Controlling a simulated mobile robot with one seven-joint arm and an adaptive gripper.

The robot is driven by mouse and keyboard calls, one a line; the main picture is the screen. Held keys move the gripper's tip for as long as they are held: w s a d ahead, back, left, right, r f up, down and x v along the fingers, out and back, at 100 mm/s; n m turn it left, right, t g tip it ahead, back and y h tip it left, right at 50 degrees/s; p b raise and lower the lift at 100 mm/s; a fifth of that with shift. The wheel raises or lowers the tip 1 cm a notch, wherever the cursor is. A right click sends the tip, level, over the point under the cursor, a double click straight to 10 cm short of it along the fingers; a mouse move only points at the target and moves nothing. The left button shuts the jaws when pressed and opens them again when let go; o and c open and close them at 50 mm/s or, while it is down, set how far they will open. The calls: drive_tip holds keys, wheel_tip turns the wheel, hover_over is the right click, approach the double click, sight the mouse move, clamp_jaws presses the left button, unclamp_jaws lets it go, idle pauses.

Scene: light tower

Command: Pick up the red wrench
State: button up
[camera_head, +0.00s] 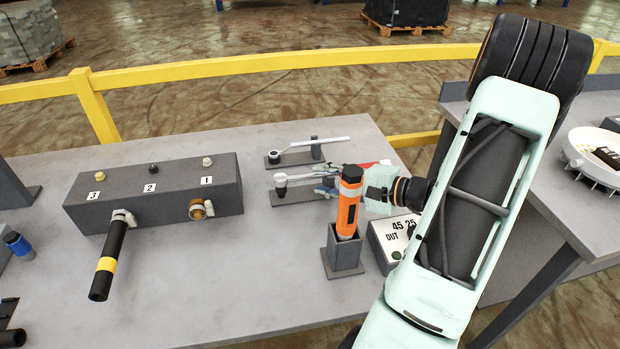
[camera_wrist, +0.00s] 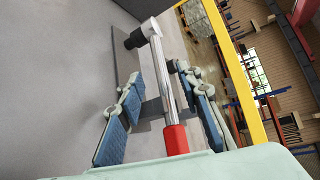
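The red wrench (camera_wrist: 176,139) has a red handle, a shiny metal shaft and a dark socket at its head. In the head view its red handle (camera_head: 369,164) shows behind the orange tool, and its shaft and head lie along a dark stand to the left. My gripper (camera_wrist: 163,112) is open, with one blue-padded finger on each side of the shaft in the wrist view. Gaps show between pads and shaft. In the head view my gripper (camera_head: 325,184) is largely hidden behind the orange tool and the wrench.
An orange-and-black tool (camera_head: 348,205) stands upright in a grey holder (camera_head: 345,256) close to my wrist. A white-handled wrench (camera_head: 318,144) rests on a stand behind. A numbered grey block (camera_head: 160,195) is left; a labelled box (camera_head: 385,250) is right.

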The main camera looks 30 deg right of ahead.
sight(314, 176)
drive_tip(key=x, duration=0.5)
drive_tip(key=shift+w+d, duration=0.15)
drive_tip(key=shift+w, duration=0.1)
clamp_jaws()
